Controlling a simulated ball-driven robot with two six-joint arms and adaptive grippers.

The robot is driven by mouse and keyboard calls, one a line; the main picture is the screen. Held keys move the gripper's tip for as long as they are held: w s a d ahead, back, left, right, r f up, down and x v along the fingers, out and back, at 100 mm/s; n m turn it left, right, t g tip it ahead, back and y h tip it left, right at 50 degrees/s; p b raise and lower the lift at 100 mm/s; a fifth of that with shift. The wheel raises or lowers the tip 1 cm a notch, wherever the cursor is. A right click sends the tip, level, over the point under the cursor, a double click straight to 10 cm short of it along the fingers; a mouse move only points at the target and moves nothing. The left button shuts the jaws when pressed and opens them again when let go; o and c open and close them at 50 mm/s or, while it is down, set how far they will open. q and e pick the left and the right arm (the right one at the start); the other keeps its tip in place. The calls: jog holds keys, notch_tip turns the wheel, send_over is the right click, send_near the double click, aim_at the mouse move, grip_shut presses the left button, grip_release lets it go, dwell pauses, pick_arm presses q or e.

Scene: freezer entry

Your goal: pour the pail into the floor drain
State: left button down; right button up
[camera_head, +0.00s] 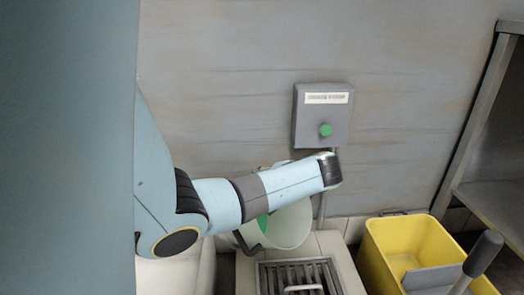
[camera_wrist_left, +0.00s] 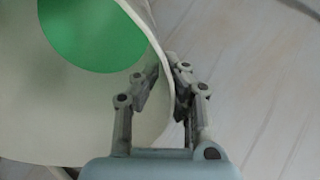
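The pail (camera_head: 290,228) is pale white with green contents (camera_head: 262,224). In the head view it is partly hidden behind my left arm, just behind the floor drain. How far it tilts, and whether it touches the floor, I cannot tell. The floor drain (camera_head: 268,278) is a dark slotted grate in a pale surround at the bottom edge, with a light bar across it. In the left wrist view my left gripper (camera_wrist_left: 166,78) is shut on the pail's rim, one finger inside and one outside. The pail's green contents (camera_wrist_left: 95,30) show there too. My right gripper is out of view.
A grey wall box (camera_head: 322,115) with a green button hangs on the wall behind. A yellow bucket (camera_head: 415,245) stands right of the drain, with a dark-gripped handle (camera_head: 484,252) in front. Metal shelving (camera_head: 495,190) stands at the far right.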

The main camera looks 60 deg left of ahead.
pick_arm(q)
jog(key=shift+s+a+r+t+h+p, duration=0.15)
jog(key=shift+a+h+p, duration=0.2)
jog(key=shift+a+h, duration=0.2)
jog(key=shift+s+a+r+t+h+p, duration=0.1)
jog(key=shift+s+a+t+h+p, duration=0.05)
jog(key=shift+a+h+p, duration=0.3)
jog(key=shift+a+f+h+p, duration=0.15)
jog(key=shift+f+h+p, duration=0.2)
jog(key=shift+f+h, duration=0.25)
notch_tip(320, 180, down, 7)
jog(key=a+t+h+p, duration=0.1)
jog(key=t+h, duration=0.1)
jog(key=h, duration=0.3)
jog(key=shift+s+f, duration=0.15)
jog(key=shift+s, duration=0.05)
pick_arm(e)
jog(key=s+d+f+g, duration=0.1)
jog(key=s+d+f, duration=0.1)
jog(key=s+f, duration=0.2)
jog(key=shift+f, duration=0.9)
